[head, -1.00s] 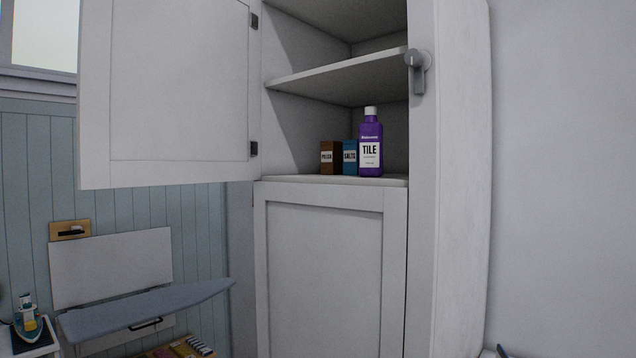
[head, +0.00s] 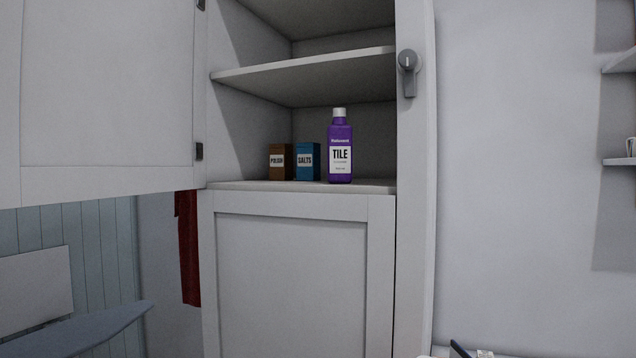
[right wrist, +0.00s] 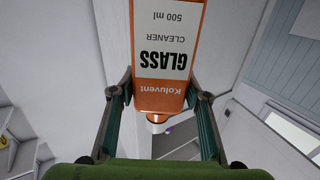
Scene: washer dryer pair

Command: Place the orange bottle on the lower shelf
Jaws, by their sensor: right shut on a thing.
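The orange bottle (right wrist: 165,60), a glass cleaner with a white label, shows upside down in the right wrist view. My right gripper (right wrist: 160,92) is shut on it, with one finger on each side near its cap end. In the head view the lower shelf (head: 235,186) of the open cabinet holds a brown box (head: 281,162), a blue box (head: 307,162) and a purple bottle (head: 340,150), all upright. The orange bottle and my right gripper cannot be made out in the head view. My left gripper is in neither view.
The upper shelf (head: 320,70) is above the lower one. The cabinet door (head: 105,95) stands open at the left. Bare shelf shows left of the brown box and right of the purple bottle. An ironing board (head: 75,330) is at the lower left.

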